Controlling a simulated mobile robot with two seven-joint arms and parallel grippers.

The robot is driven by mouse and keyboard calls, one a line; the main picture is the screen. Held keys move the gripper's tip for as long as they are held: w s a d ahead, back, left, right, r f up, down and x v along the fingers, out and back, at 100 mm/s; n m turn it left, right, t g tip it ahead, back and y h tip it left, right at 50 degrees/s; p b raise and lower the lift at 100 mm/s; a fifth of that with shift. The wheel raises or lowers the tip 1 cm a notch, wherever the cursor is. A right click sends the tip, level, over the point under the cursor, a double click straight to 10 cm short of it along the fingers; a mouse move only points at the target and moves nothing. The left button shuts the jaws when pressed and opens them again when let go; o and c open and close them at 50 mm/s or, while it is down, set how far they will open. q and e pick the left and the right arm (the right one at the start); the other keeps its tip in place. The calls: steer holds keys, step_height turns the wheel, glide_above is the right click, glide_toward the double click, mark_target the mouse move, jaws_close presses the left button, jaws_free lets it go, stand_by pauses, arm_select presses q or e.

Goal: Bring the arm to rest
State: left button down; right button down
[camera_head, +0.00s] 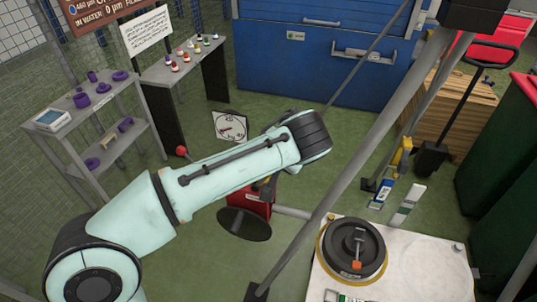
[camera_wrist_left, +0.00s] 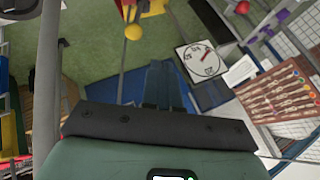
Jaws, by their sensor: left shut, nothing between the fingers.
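My left arm (camera_head: 235,175) comes in from the left in the head view and reaches toward the middle, its bent wrist joint at the upper right end. In that view the arm mostly hides the left gripper. In the left wrist view my left gripper (camera_wrist_left: 164,85) shows dark fingers side by side, shut and empty, with no object at the tips. My right gripper is in neither view.
A grey pole (camera_head: 365,150) slants across the head view right of my arm. A black turntable (camera_head: 353,250) sits on a white tabletop (camera_head: 425,275). A dial (camera_head: 230,126) stands beyond the arm. Shelves (camera_head: 90,115) are left, a blue cabinet (camera_head: 310,45) behind.

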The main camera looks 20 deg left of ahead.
arm_select(q)
steer(key=s+d+f+m+g+h, duration=0.1)
steer(key=s+d+f+g+h, duration=0.15)
steer(key=f, duration=1.35)
steer(key=s+d+f+m+g+h, duration=0.1)
steer(key=d+f+m+g+h, duration=0.2)
steer(key=f, duration=1.3)
steer(key=s+d+f+n+g+h, duration=0.1)
steer(key=s+d+f+n+h, duration=0.25)
steer(key=s+f, duration=0.95)
steer(key=s+a+f+n+p, duration=0.1)
steer(key=s+a+f+n, duration=0.1)
steer(key=s+f+n, duration=0.3)
steer(key=s+f, duration=0.4)
steer(key=s, duration=0.2)
steer(key=shift+s+a+f, duration=0.15)
steer(key=shift+s+a, duration=0.25)
steer(key=shift+a+n, duration=0.1)
steer(key=shift+n, duration=0.25)
